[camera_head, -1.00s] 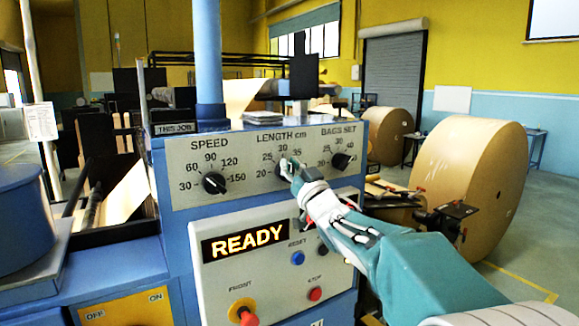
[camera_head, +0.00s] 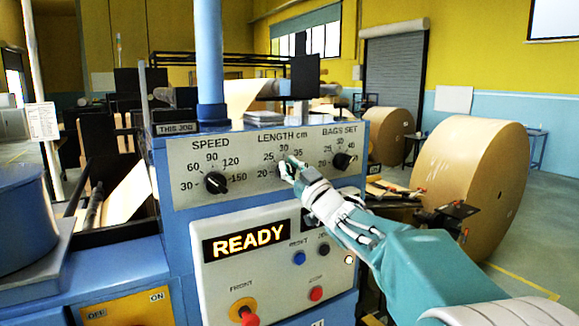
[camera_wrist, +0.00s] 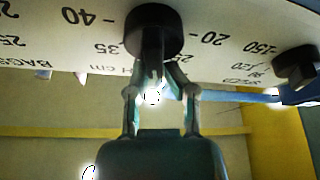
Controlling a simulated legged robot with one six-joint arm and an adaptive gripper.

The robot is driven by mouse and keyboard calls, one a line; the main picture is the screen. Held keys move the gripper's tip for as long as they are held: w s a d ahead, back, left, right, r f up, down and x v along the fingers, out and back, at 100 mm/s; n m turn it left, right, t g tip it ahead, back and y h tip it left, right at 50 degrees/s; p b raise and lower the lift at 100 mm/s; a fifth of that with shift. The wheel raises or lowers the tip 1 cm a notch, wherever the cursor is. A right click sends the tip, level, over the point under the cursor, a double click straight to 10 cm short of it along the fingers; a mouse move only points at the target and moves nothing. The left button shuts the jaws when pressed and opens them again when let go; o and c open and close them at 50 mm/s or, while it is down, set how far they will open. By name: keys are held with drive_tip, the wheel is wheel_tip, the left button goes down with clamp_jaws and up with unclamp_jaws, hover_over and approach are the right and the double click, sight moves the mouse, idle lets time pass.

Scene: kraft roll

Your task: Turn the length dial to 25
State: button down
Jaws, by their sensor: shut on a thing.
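The length dial (camera_head: 282,173) is a black knob on the grey panel, under the label LENGTH cm. My gripper (camera_head: 290,167) comes from the lower right and covers much of it in the head view, so I cannot tell which number it points to. In the wrist view the length dial (camera_wrist: 153,28) is a round black knob with a narrow grip bar. My gripper (camera_wrist: 157,75) has its two fingers closed on that bar, one on each side. The panel's print appears upside down there.
The speed dial (camera_head: 215,183) is left of the length dial, and the bags-set dial (camera_head: 342,160) is right. Below are a display reading READY (camera_head: 243,243), a blue button (camera_head: 299,258) and a red stop button (camera_head: 316,293). A large kraft roll (camera_head: 470,190) stands right.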

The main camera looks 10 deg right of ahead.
drive_tip(key=n+g, duration=0.1)
drive_tip(key=n, duration=0.1)
drive_tip(key=n+y, duration=0.1)
drive_tip(key=n, duration=0.1)
drive_tip(key=f+n+g+y, duration=0.1)
drive_tip(key=n, duration=0.2)
drive_tip(key=shift+a+g, duration=0.15)
drive_tip(key=shift+g, duration=0.15)
drive_tip(key=shift+r+n, duration=0.1)
drive_tip(key=shift+n, duration=0.2)
drive_tip(key=c, duration=0.7)
unclamp_jaws()
drive_tip(key=shift+w, duration=0.1)
drive_tip(key=shift+o, duration=0.2)
drive_tip(key=shift+w, duration=0.1)
drive_tip(key=v, duration=1.2)
